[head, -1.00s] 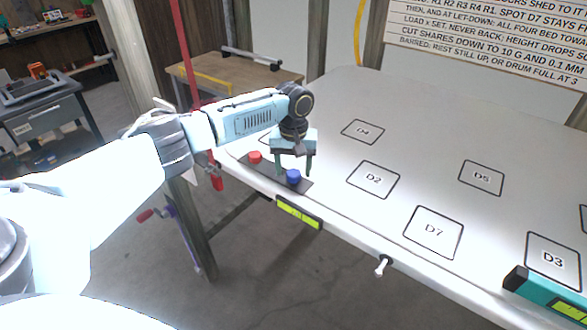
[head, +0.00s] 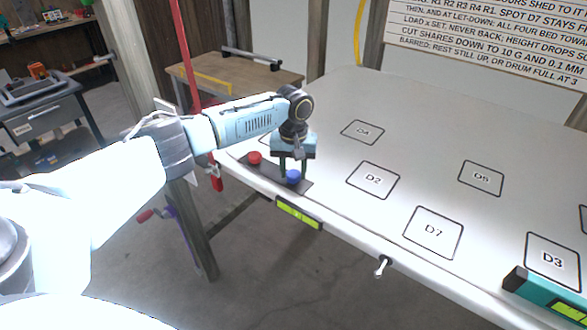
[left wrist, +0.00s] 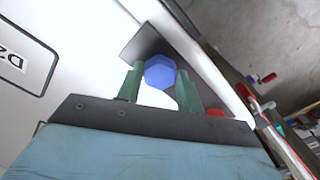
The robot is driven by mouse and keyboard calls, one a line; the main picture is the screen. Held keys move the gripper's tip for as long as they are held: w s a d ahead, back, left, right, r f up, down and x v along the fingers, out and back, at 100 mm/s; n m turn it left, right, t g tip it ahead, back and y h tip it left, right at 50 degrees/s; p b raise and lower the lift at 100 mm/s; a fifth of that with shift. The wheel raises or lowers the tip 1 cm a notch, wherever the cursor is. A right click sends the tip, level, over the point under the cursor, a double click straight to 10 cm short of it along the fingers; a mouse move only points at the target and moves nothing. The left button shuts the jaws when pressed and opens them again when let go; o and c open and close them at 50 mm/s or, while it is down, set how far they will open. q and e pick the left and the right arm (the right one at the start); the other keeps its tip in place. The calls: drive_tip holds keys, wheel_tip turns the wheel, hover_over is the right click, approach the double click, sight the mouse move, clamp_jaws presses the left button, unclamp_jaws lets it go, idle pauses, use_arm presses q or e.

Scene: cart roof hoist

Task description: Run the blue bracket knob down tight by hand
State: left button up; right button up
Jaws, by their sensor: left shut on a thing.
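The blue knob (head: 293,176) sits on a dark bracket plate (head: 267,172) at the near left edge of the white roof panel. My left gripper (head: 293,174) points down over it with a finger on either side. In the left wrist view the blue knob (left wrist: 159,72) shows a faceted top between the two green fingers (left wrist: 158,82), which are closed on it. My right gripper is not in view.
A yellow-green level (head: 299,213) is fixed on the panel's edge below the plate. A white-tipped peg (head: 381,267) sticks out farther along the edge. A teal level (head: 548,294) lies at the right. The marked panel top (head: 420,165) is otherwise clear.

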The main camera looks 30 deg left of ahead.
use_arm(q)
drive_tip(key=shift+r+m+p, duration=0.15)
drive_tip(key=shift+m+p, duration=0.9)
drive_tip(key=shift+m, duration=0.05)
drive_tip(key=shift+m+p, duration=0.65)
drive_tip(key=shift+m, duration=0.25)
drive_tip(key=m+p, duration=0.1)
drive_tip(key=m, duration=0.3)
drive_tip(key=shift+p, duration=0.35)
drive_tip(key=m+p, duration=0.1)
drive_tip(key=m, duration=0.4)
drive_tip(key=shift+m, duration=0.4)
drive_tip(key=m, duration=0.6)
drive_tip(key=shift+w+m, duration=0.1)
drive_tip(key=shift+m, duration=0.2)
drive_tip(key=m, duration=0.4)
drive_tip(key=m+b, duration=0.1)
drive_tip(key=m, duration=0.3)
drive_tip(key=shift+w, duration=0.1)
drive_tip(key=m, duration=0.4)
drive_tip(key=shift+m+b, duration=0.3)
drive_tip(key=shift+b, duration=0.1)
drive_tip(key=m, duration=0.3)
drive_tip(key=shift+m+b, duration=0.3)
drive_tip(key=shift+b, duration=0.05)
drive_tip(key=m+b, duration=0.1)
drive_tip(key=m, duration=0.2)
drive_tip(key=shift+a, duration=0.1)
drive_tip(key=shift+m+b, duration=1.2)
drive_tip(key=shift+m, duration=0.4)
